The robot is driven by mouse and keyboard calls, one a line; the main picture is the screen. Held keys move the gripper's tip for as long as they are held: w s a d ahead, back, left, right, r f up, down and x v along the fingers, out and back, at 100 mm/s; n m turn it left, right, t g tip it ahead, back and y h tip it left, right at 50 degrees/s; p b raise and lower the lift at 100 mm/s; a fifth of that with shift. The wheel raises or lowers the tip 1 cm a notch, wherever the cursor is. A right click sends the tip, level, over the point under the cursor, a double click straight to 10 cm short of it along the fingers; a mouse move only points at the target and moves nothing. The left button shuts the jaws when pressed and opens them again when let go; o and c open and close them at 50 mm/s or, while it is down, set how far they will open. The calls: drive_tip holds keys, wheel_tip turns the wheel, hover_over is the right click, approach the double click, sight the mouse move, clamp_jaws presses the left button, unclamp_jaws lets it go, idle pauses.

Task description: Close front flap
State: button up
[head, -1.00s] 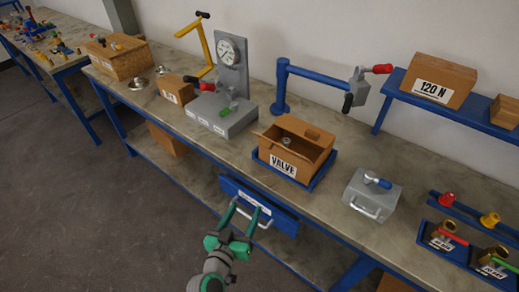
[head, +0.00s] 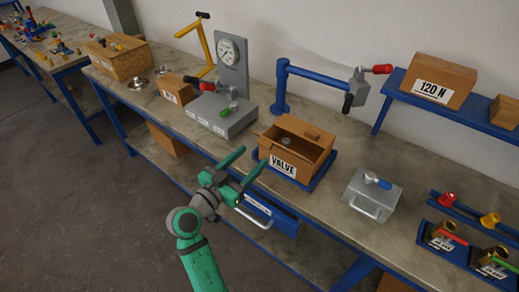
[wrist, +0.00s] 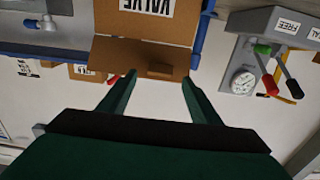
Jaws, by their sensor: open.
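The cardboard box labelled VALVE (head: 283,165) stands open-topped on the bench. A thin flap edge (head: 262,138) juts out at its front left top. In the wrist view, which is upside down, the VALVE label shows at the top edge. A brown panel (wrist: 125,52) with a small block lies beyond my fingertips. Whether they touch anything cannot be told.
The box sits in a blue tray (head: 318,181). A grey gauge fixture (head: 225,115) stands to the left, a grey case with a handle (head: 370,195) to the right. A blue drawer (head: 278,218) hangs under the bench edge. A blue arm stand (head: 282,85) rises behind.

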drive_tip(key=shift+x, duration=2.6)
drive_tip(key=shift+c, duration=0.6)
clamp_jaws()
drive_tip(key=shift+w, duration=0.1)
